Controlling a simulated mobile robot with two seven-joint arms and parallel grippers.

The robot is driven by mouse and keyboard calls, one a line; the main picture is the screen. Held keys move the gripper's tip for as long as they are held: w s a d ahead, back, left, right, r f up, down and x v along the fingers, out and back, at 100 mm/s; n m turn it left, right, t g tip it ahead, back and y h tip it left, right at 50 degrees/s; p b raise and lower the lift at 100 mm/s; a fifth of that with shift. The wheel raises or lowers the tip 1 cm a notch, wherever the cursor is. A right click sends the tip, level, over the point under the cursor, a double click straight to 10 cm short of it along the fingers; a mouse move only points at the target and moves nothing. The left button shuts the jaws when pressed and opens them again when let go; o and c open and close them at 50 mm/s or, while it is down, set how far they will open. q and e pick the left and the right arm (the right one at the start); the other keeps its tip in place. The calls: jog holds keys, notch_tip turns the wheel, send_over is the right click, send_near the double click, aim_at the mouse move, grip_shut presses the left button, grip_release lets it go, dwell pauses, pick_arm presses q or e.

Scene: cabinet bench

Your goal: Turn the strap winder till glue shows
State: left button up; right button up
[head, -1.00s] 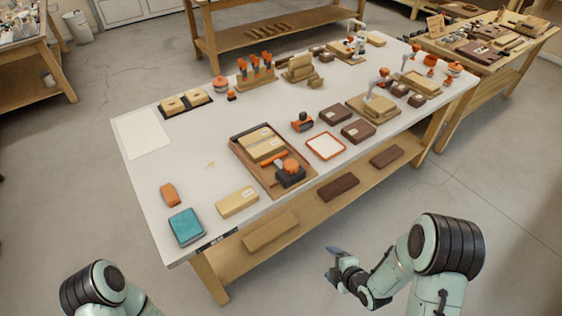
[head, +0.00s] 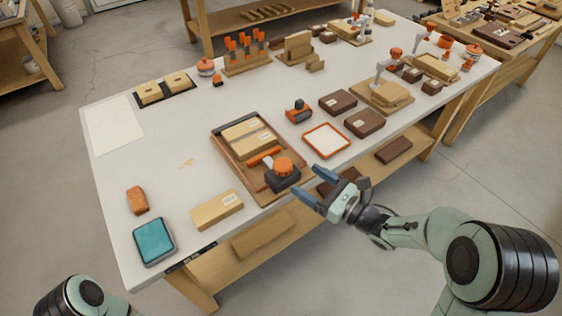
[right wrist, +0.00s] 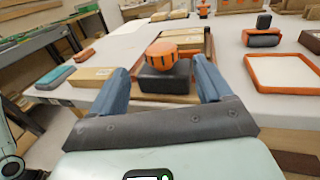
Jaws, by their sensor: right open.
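The strap winder has an orange knob (head: 283,165) on a black block (head: 283,179), at the near right end of a brown tray (head: 222,157). In the right wrist view the orange ridged knob (right wrist: 161,54) and black block (right wrist: 165,78) show between my fingers, farther off. My right gripper (head: 315,186) is open and empty, just right of the winder and near the table's front edge, not touching it. In the right wrist view its two blue fingers (right wrist: 160,88) are spread wide. Two tan blocks (head: 247,133) lie in the tray behind the winder. My left gripper is not in view. No glue is visible on the winder.
Left of the tray are a tan block (head: 217,210), a teal pad (head: 154,241) and an orange-brown block (head: 137,200). An orange-rimmed white tray (head: 326,141) and dark brown boxes (head: 364,122) stand to the right. The table's left middle is mostly clear.

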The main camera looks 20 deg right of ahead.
aim_at(290, 169)
jog(key=x, duration=0.9)
jog(key=shift+w+a+f, duration=0.1)
jog(key=shift+w+a, duration=0.05)
jog(key=shift+w, duration=0.2)
jog(key=c, duration=1)
